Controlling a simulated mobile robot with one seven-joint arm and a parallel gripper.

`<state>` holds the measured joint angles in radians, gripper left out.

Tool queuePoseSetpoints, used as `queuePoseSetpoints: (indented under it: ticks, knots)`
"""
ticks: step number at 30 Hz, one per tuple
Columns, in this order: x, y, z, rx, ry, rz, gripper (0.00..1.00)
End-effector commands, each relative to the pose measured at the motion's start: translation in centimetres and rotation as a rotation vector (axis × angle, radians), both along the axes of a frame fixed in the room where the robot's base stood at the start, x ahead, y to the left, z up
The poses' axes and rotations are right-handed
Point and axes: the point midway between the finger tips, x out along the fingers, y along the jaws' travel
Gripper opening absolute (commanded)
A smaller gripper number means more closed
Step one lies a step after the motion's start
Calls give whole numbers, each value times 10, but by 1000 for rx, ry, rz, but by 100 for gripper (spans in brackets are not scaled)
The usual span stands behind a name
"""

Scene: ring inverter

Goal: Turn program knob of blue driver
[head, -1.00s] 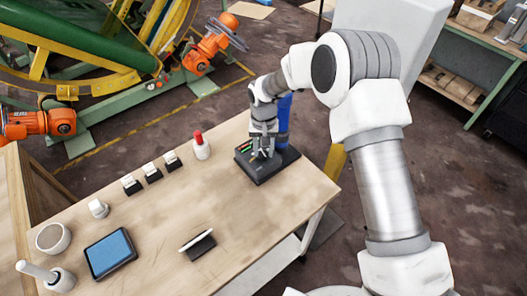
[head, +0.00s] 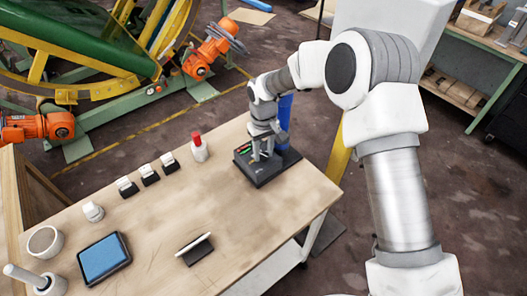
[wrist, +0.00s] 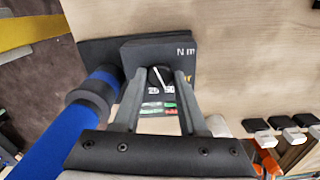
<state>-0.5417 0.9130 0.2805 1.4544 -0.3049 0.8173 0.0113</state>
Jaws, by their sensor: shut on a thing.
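The blue driver (head: 285,120) stands upright at the back of a dark control box (head: 275,175) near the table's far right corner. In the wrist view its blue body (wrist: 50,145) and dark collar (wrist: 92,97) are at the left, beside my gripper. The program knob (wrist: 160,77), dark with a white mark, sits on the dark box (wrist: 150,48). My gripper (wrist: 157,76) points down with one finger on each side of the knob and is shut on it. In the head view my gripper (head: 262,153) is over the box and hides the knob.
A white bottle with a red top (head: 199,148) stands left of the box. Several small black-and-white blocks (head: 149,175) line the table's far edge. A blue-screened tablet (head: 104,258) and a small stand (head: 195,249) lie nearer. The middle of the table is clear.

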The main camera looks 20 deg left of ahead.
Motion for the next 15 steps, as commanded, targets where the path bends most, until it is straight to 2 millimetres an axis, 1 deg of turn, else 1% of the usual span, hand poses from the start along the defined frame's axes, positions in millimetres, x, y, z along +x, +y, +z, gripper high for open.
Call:
queuePoseSetpoints:
  ticks: [10, 11, 15]
  knots:
    - [0, 0, 1, 1, -1, 2, 0]
    - [0, 0, 1, 1, -1, 2, 45]
    - [0, 0, 1, 1, -1, 2, 70]
